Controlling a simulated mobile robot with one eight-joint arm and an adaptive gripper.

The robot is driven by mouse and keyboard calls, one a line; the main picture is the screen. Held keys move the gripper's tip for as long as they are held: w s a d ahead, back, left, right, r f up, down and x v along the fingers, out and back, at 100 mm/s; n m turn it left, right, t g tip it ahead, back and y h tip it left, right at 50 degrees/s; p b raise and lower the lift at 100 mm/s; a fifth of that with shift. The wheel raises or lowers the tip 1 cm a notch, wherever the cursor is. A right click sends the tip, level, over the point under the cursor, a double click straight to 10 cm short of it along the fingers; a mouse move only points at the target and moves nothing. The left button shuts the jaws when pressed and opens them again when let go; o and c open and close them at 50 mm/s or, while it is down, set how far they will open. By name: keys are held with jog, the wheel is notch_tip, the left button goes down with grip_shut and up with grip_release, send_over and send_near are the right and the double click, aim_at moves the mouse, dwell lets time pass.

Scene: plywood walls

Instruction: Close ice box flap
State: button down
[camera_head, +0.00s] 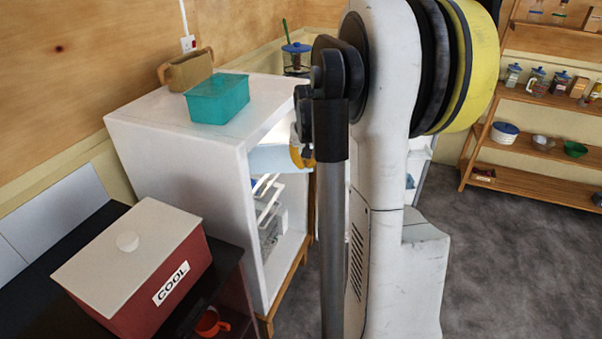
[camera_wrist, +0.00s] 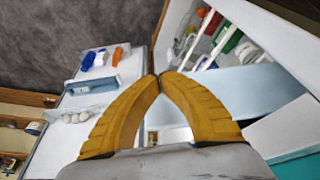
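The white fridge (camera_head: 185,160) stands open. The pale blue ice box flap (camera_head: 275,158) shows near the top of its opening, apparently swung outward. In the wrist view the flap (camera_wrist: 245,88) is a broad pale blue panel right of the fingertips. My gripper (camera_wrist: 157,84) has its yellow fingers together at the tips, with nothing visible between them. In the head view my gripper (camera_head: 301,156) is at the flap's outer end, mostly hidden by my arm. I cannot tell whether it touches the flap.
The open fridge door (camera_wrist: 98,75) holds eggs and small items, left of my fingers. Shelves with food (camera_wrist: 205,38) are inside the fridge. A teal box (camera_head: 217,97) and brown container (camera_head: 187,70) stand on top. A red cool box (camera_head: 135,255) is front left.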

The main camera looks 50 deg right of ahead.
jog(key=w+d+n+y+p, duration=0.1)
jog(key=w+d+n, duration=0.3)
jog(key=w, duration=0.4)
jog(key=w+d+n+t+y+p, duration=0.1)
jog(key=w+d+n+p, duration=0.1)
jog(key=w+d+n, duration=0.2)
jog(key=shift+w+d+n+y, duration=0.35)
jog(key=shift+w+d, duration=0.9)
jog(key=shift+w, duration=1.15)
